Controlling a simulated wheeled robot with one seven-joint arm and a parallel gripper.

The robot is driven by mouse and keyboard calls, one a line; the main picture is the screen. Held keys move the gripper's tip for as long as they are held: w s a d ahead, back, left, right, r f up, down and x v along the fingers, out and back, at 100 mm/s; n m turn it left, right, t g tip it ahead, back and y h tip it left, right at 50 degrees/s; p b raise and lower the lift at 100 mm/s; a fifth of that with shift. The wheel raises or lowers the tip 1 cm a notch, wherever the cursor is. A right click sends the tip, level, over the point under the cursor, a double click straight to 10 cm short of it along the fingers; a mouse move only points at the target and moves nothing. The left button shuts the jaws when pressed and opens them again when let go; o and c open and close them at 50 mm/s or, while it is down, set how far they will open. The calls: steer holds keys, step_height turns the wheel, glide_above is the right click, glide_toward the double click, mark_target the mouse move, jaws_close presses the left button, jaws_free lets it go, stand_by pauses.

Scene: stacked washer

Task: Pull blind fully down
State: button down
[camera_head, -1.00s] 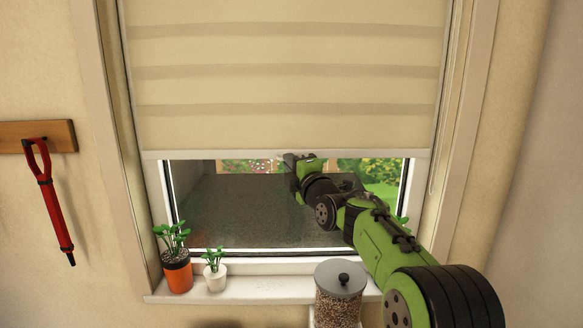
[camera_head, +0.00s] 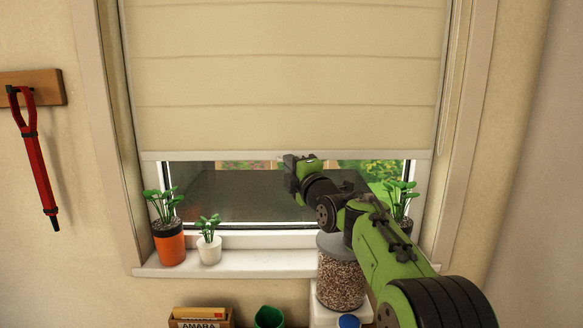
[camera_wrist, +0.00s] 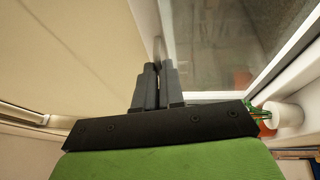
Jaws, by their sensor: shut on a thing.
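The cream roller blind (camera_head: 290,75) hangs over the upper part of the window, and its pale bottom rail (camera_head: 220,155) crosses above a strip of uncovered glass. My gripper (camera_head: 291,160) is at the middle of the rail, with its fingers closed on it; the exact grip is partly hidden by my wrist. In the wrist view, my gripper's dark fingers (camera_wrist: 159,68) are close together at the blind's lower edge. The blind (camera_wrist: 70,60) fills the left there, and the window glass (camera_wrist: 225,40) shows at the right.
An orange-potted plant (camera_head: 169,245), a small white-potted plant (camera_head: 209,248) and another plant (camera_head: 402,205) stand on the white sill (camera_head: 265,262). A lidded jar (camera_head: 341,280) stands below my arm. A red strap (camera_head: 40,170) hangs on the left wall.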

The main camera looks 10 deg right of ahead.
steer(key=shift+w+f, duration=0.1)
steer(key=shift+f, duration=0.35)
steer(key=c, duration=1.2)
jaws_free()
steer(key=shift+c, duration=0.2)
steer(key=shift+r, duration=0.15)
steer(key=b+v, duration=0.4)
steer(key=v, duration=1.1)
steer(key=shift+s, duration=0.4)
steer(key=shift+d+r, duration=0.1)
steer(key=shift+r, duration=0.05)
